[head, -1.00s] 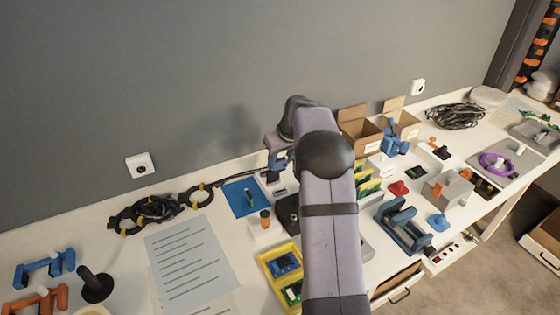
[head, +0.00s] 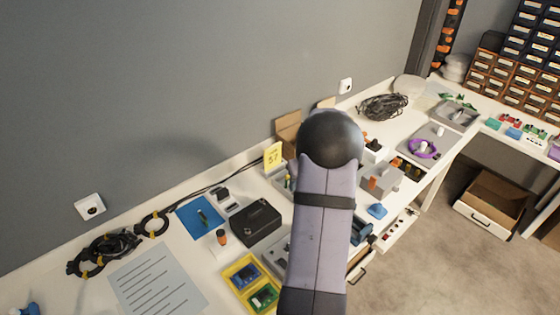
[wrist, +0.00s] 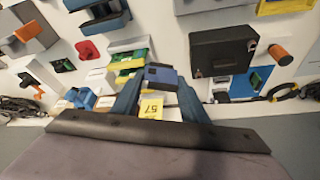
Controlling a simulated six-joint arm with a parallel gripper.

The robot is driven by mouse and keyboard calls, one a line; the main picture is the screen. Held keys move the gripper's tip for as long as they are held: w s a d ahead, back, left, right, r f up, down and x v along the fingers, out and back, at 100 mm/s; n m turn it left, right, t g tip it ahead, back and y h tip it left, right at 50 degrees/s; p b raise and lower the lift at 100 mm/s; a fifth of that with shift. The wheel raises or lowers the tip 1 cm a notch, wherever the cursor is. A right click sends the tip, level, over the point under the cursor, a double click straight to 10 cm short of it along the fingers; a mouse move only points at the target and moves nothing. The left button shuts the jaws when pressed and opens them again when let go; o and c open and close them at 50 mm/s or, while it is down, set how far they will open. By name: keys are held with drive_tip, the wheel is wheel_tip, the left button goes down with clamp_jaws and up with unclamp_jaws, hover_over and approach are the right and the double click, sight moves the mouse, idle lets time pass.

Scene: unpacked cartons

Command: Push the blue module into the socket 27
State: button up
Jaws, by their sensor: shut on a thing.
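My gripper (wrist: 158,84) shows in the wrist view, its two blue-grey fingers shut on a small blue module (wrist: 160,73) that sits between the fingertips. In the head view my arm hides the gripper and the held module. A yellow number tag (wrist: 150,106) is seen between the fingers in the wrist view; a yellow tag (head: 273,156) also stands by the wall in the head view. I cannot read its number surely. Green boards with yellow edges (wrist: 128,64) lie beside the left finger. I cannot make out which spot is socket 27, or whether the module touches anything.
A black box (head: 256,222), a blue mat (head: 200,217) and an orange-capped container (head: 222,238) stand left of my arm. A yellow tray (head: 229,276) holds blue and green modules. Black cable coils (head: 105,254) lie at left.

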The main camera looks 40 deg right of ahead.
drive_tip(key=s+a+f+n+g+y, duration=0.2)
drive_tip(key=s+a+n+y, duration=0.1)
drive_tip(key=n, duration=0.8)
drive_tip(key=s+a+f+n+g+y, duration=0.2)
drive_tip(key=s+a+n, duration=0.4)
drive_tip(key=n, duration=0.5)
drive_tip(key=shift+s+a+y, duration=0.15)
drive_tip(key=shift+a+y, duration=0.35)
drive_tip(key=shift+a, duration=0.65)
drive_tip(key=shift+f, duration=0.15)
drive_tip(key=shift+f+b, duration=1.65)
drive_tip(key=shift+f, duration=1.05)
drive_tip(key=shift+f+b, duration=0.65)
drive_tip(key=shift+b, duration=0.15)
